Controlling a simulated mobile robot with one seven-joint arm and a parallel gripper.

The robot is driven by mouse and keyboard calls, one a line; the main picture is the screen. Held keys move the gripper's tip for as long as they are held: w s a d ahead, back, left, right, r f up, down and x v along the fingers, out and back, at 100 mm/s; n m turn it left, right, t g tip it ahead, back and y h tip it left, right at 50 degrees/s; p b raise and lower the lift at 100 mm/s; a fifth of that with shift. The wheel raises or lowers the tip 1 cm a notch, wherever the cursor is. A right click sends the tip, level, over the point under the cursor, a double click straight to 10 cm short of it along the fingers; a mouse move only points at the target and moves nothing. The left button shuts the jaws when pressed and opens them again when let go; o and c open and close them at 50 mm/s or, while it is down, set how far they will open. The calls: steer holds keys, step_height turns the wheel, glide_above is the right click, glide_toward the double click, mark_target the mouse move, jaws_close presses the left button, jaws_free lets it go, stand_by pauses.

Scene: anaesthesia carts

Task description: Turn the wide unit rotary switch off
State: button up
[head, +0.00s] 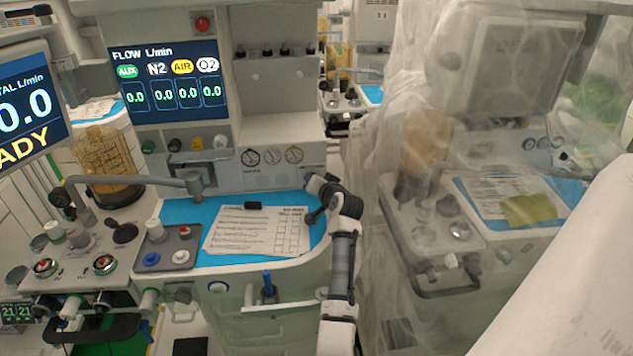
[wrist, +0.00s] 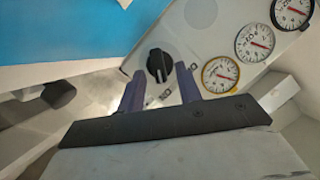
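My gripper (wrist: 157,73) is open, with one dark finger on each side of the line to the knob. The fingertips appear just short of the knob or beside it; I cannot tell whether they touch it. Nothing is held between them. In the head view my arm reaches up to the right end of the wide unit's gauge panel (head: 268,170), and I cannot make out the switch there.
Three gauges (wrist: 220,74) sit close to the right of the knob. A blue mat (head: 190,212) with a paper sheet (head: 255,238) covers the worktop left of my arm. A plastic-draped cart (head: 480,250) stands close on the right.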

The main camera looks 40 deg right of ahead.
steer(key=shift+c, duration=0.3)
jaws_close()
steer(key=n+h, duration=0.1)
steer(key=n+g+b, duration=0.1)
steer(key=n, duration=0.1)
steer(key=a+n+g+h+b, duration=0.1)
steer(key=shift+w+r+n+h, duration=0.1)
steer(key=shift+w+n+h, duration=0.2)
steer(key=n+h+b, duration=0.1)
steer(key=n+g, duration=0.1)
steer(key=n, duration=0.1)
steer(key=shift+w+a+h+b, duration=0.15)
steer(key=shift+a+h+b, duration=0.1)
steer(key=shift+h+b, duration=0.15)
steer(key=shift+w+a+n+h+b, duration=0.1)
steer(key=shift+n+h+b, duration=0.4)
steer(key=shift+n, duration=0.3)
